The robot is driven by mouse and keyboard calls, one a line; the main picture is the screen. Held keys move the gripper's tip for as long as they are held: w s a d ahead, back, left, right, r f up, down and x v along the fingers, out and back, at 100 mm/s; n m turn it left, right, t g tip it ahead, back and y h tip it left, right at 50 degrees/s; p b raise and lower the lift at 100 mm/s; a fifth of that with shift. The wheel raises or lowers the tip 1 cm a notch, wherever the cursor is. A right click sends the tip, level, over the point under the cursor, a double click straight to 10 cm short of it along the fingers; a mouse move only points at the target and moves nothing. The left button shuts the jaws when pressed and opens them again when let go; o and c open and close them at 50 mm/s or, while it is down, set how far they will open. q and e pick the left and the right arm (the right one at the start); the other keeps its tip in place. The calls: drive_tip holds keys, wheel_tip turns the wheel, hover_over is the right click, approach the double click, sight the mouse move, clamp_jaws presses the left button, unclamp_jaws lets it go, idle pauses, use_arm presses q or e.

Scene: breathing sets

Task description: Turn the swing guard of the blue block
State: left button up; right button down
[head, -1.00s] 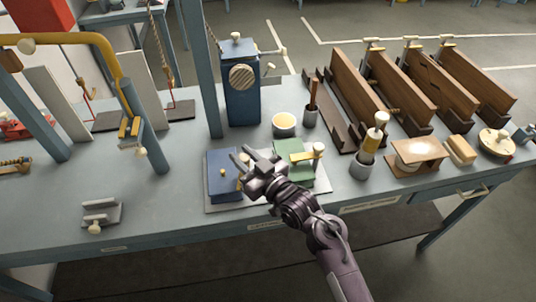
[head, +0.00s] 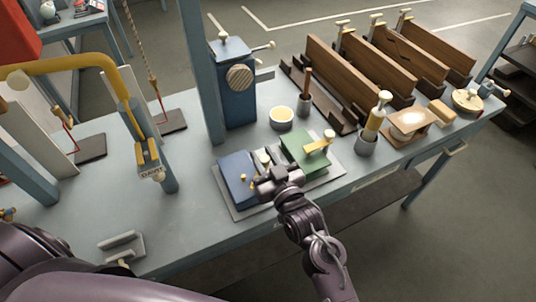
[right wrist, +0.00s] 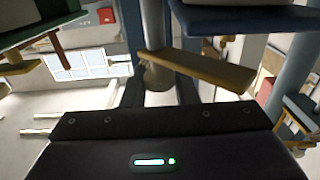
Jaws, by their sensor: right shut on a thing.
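The blue block (head: 237,180) lies on a grey plate beside the green block (head: 300,152). In the right wrist view, the blue block (right wrist: 245,20) is at top right. Its swing guard (right wrist: 215,70) is a brass bar with a pale knob (right wrist: 157,76). My right gripper (right wrist: 160,85) has a finger on each side of the knob and is shut on it. In the head view, my right gripper (head: 268,178) is at the blue block's right side and hides most of the guard. My left gripper is out of view; only part of my left arm shows at lower left.
The green block has its own brass guard (head: 318,146) with a pale knob, close to my right gripper. A blue post box (head: 236,95), a yellow-topped cup (head: 282,117) and wooden racks stand behind. A grey bracket (head: 122,246) sits at front left.

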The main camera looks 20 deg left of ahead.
sight(266, 163)
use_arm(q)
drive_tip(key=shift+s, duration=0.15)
use_arm(e)
drive_tip(key=c, duration=1.2)
unclamp_jaws()
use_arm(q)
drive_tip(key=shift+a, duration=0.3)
use_arm(e)
drive_tip(key=shift+o, duration=0.2)
drive_tip(key=shift+s+d+f, duration=0.15)
drive_tip(key=shift+s+d, duration=0.2)
drive_tip(key=shift+d, duration=0.05)
drive_tip(key=b+v, duration=0.1)
drive_tip(key=v, duration=0.4)
drive_tip(key=shift+s+d+b, duration=0.15)
drive_tip(key=shift+s+b, duration=0.1)
drive_tip(key=shift+b, duration=0.15)
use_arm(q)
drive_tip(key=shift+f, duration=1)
use_arm(e)
drive_tip(key=shift+s+d, duration=0.45)
